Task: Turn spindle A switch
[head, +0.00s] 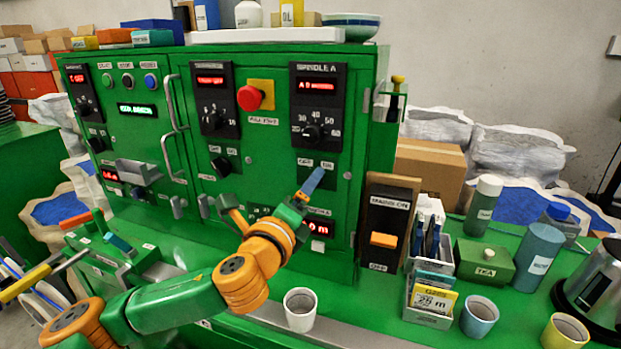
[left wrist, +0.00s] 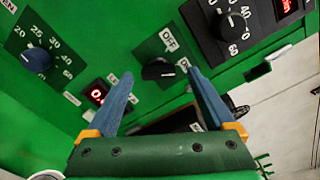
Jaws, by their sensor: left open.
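The spindle A panel (head: 318,105) is a black plate on the green cabinet, with a red display and a round dial (head: 312,132). Below it are the OFF and ON labels. My left gripper (head: 311,182) is in front of this spot and hides the switch in the head view. In the left wrist view the spindle A switch (left wrist: 158,70) is a small black knob on a green plate, between OFF and ON labels. My left gripper (left wrist: 160,73) is open, its blue fingers on either side of the knob in the picture. I cannot tell whether they touch it. My right gripper is out of view.
A red emergency button (head: 250,98) and another dial panel (head: 215,100) are to the left. A black box with an orange switch (head: 384,240) stands right of the cabinet. A white cup (head: 300,309) stands at the front, below my left arm.

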